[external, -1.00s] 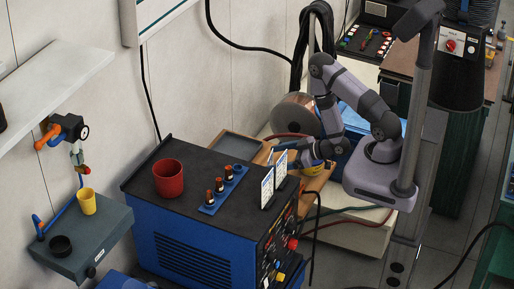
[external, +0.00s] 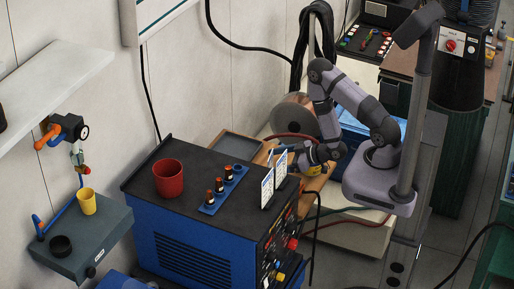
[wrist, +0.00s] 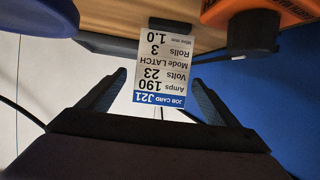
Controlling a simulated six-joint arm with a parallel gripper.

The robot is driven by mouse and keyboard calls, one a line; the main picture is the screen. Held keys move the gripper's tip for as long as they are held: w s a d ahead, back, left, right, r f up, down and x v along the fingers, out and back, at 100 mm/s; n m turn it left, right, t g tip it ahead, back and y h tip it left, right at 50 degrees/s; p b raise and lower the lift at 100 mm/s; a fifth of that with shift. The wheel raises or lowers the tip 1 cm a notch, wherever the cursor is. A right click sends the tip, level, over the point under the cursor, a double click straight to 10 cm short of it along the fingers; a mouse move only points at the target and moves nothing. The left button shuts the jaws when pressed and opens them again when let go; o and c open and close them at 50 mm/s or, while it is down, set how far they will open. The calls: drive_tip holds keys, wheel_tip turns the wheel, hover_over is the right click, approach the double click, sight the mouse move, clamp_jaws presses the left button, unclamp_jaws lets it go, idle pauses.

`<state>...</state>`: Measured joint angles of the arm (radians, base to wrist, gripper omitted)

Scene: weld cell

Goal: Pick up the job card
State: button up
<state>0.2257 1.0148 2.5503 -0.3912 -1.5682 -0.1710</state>
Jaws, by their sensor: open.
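In the wrist view a white job card (wrist: 160,70) with a blue band marked "JOB CARD J21" appears upside down, its far end at a dark holder by a wooden edge. My gripper (wrist: 160,78) is open, one finger on each side of the card, with a gap on both sides. In the external view two white cards, a nearer one (external: 267,189) and a farther one (external: 281,166), stand upright at the edge of the blue welder. My gripper (external: 277,154) is just behind them, its fingers partly hidden. I cannot tell which card is J21.
The blue welder (external: 190,245) carries a red cup (external: 168,178) and a blue rack (external: 222,190) of small bottles. A wooden board (external: 318,181) lies beside my arm. In the wrist view an orange object (wrist: 255,14) is at the upper right.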

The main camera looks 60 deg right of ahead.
drive_tip(key=shift+f+p+x, duration=0.15)
drive_tip(key=shift+p+x, duration=0.35)
drive_tip(key=shift+x, duration=0.75)
drive_tip(key=shift+f+p+x, duration=0.1)
drive_tip(key=shift+p+x, duration=0.4)
drive_tip(key=shift+x, duration=0.8)
drive_tip(key=shift+s+a, duration=0.1)
drive_tip(key=shift+s, duration=0.05)
drive_tip(key=c, duration=1.2)
